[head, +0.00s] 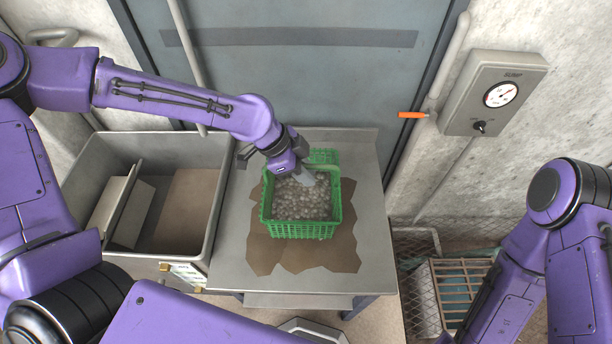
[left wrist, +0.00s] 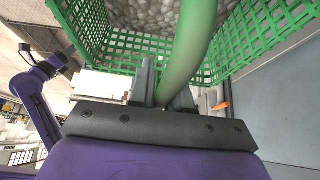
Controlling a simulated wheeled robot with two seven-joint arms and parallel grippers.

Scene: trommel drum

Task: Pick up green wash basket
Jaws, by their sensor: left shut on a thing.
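The green wash basket (head: 302,230) is a plastic lattice crate full of grey pebbles. It sits on, or just over, the brown patch of the metal table; I cannot tell if it touches. My left gripper (head: 306,178) comes in from the upper left and is at the basket's handle. In the left wrist view the gripper (left wrist: 172,98) is shut on the thick green handle (left wrist: 192,45), with the basket's lattice wall (left wrist: 130,50) and pebbles beyond. My right arm shows at the right edge of the head view, but its gripper is out of frame.
The metal table (head: 370,210) has bare room around the basket. A deep metal sink (head: 222,190) with a tilted board (head: 130,208) inside stands to the left. A gauge box (head: 492,92) and an orange-handled lever (head: 412,115) are on the right. A slatted crate (head: 462,262) stands on the floor.

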